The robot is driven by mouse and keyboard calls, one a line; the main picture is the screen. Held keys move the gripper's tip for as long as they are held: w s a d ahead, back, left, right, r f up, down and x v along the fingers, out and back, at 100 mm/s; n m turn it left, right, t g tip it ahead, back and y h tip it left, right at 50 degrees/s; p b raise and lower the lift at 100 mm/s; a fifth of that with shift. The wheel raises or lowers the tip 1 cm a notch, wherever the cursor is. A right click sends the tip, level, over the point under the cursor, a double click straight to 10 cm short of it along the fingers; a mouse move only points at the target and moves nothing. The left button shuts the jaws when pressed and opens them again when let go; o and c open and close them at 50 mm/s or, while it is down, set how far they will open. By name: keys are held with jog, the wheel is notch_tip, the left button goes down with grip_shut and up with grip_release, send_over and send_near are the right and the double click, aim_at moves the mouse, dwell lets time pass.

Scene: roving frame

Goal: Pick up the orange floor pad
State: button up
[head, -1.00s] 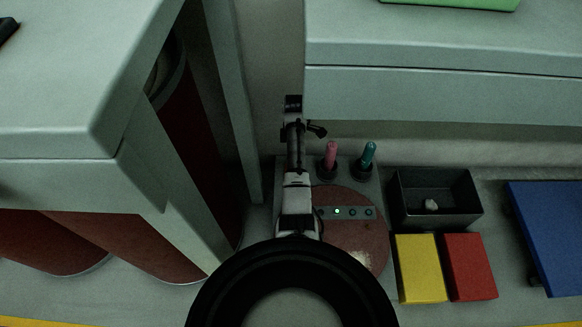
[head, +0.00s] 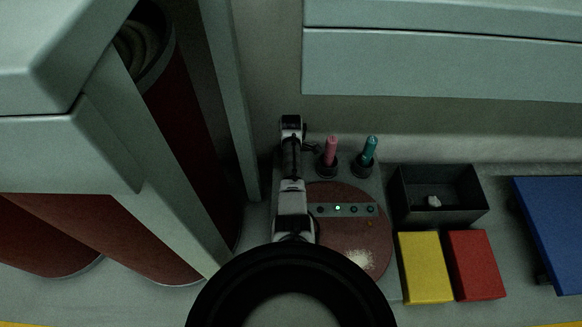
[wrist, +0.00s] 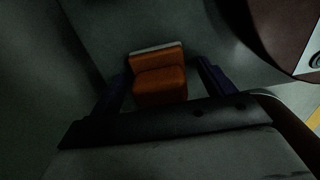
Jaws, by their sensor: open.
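The orange floor pad (wrist: 160,84) shows in the wrist view as a small orange block with a pale strip along its far top edge. My gripper (wrist: 163,80) is open, with one dark finger on the left of the pad and one on the right. The pad appears between the fingers, with dark gaps at its sides. The picture is dim, and I cannot tell whether either finger touches it. I do not see the pad or my gripper's fingers in the head view.
In the head view a station with a red disc (head: 350,258), a dark tray (head: 440,208), a yellow block (head: 424,268), a red block (head: 474,265) and a blue panel (head: 555,225) lie to the right. A cabinet (head: 50,150) and red drums (head: 120,245) crowd the left.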

jog(key=c, duration=1.1)
jog(key=shift+r, duration=0.15)
notch_tip(320, 180, up, 20)
jog(key=p, duration=0.6)
jog(key=o, duration=0.3)
jog(key=shift+c, duration=0.8)
jog(key=r+m, duration=0.1)
jog(key=m, duration=0.5)
jog(key=w+r+m, duration=0.1)
jog(key=r+m, duration=0.1)
jog(key=m, duration=0.4)
jog(key=r+m, duration=0.2)
jog(key=m, duration=0.4)
jog(key=shift+w+d+r, duration=0.1)
jog(key=shift+w+r, duration=0.05)
jog(key=shift+w, duration=0.1)
